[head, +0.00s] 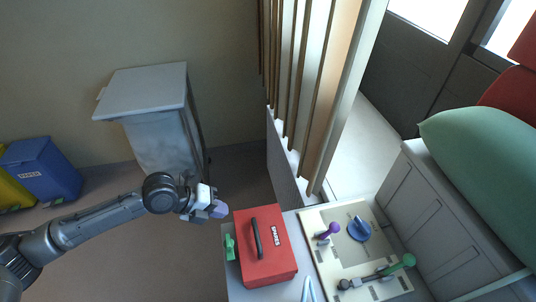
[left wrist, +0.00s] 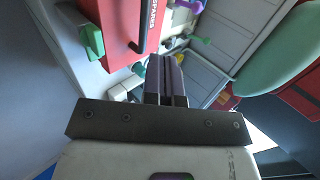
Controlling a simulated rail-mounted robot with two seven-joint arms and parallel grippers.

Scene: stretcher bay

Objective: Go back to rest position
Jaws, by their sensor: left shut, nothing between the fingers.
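My left arm reaches in from the left in the head view. Its gripper (head: 219,209) is in the air, just left of the table with the red box. In the left wrist view the two dark fingers of my left gripper (left wrist: 166,75) lie together, shut with nothing between them. My right gripper does not show in either view.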

